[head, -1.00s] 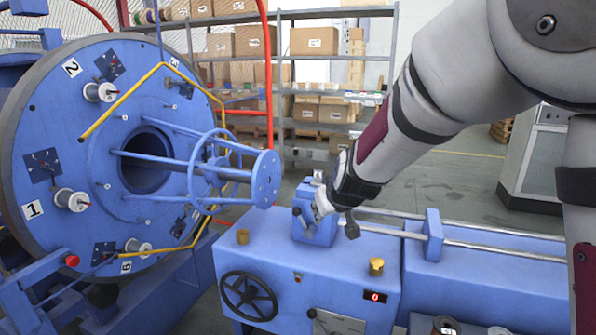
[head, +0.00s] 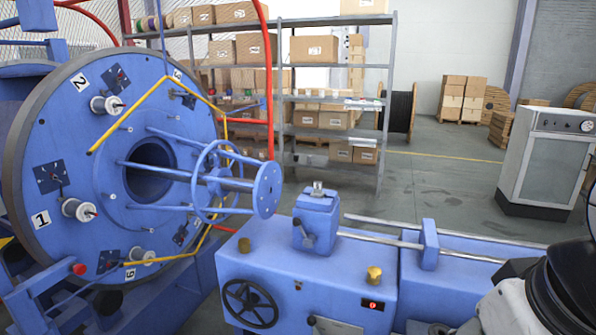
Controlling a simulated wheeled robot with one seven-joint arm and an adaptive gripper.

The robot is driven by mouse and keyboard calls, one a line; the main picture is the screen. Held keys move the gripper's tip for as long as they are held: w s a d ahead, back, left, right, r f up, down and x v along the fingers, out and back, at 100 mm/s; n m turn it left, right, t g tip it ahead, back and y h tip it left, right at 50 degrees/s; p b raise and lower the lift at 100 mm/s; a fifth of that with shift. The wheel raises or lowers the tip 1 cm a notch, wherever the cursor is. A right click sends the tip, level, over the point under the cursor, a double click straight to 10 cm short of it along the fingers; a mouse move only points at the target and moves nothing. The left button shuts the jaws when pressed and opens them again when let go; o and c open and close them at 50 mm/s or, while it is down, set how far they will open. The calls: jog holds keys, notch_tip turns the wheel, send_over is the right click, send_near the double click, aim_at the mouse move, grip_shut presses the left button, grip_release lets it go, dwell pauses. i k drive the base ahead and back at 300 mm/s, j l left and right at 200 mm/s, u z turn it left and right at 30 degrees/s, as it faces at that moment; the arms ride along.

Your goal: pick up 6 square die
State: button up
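No piece that I can make out as the 6 square die shows clearly in the head view. A blue die holder block (head: 318,215) stands on the blue machine bed (head: 270,262), with a small grey metal piece (head: 318,187) at its top. That piece is too small to identify. A dark lever hangs on the block's front. My arm shows only at the lower right corner. My gripper is out of the picture, so its fingers and anything in them are hidden.
The large blue strander disc (head: 110,165) with numbered spools fills the left. Brass knobs (head: 374,275), a black handwheel (head: 250,303) and two steel rails (head: 380,228) are on the bed. A grey cabinet (head: 543,165) stands at right. Shelving (head: 388,100) with boxes is behind; floor between is clear.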

aim_at(318, 192)
jog(key=i+j+z, duration=0.15)
jog(key=j, duration=0.2)
jog(key=i+j+z, duration=0.15)
jog(key=j, duration=0.25)
jog(key=i+j+z, duration=0.2)
jog(key=j, duration=0.2)
jog(key=i+j+z, duration=0.15)
jog(key=j, duration=0.2)
jog(key=i+j+z, duration=0.15)
jog(key=j, duration=0.2)
jog(key=j+z, duration=0.1)
jog(key=j, duration=0.25)
jog(key=i+j+z, duration=0.15)
jog(key=j, duration=0.2)
jog(key=i, duration=0.3)
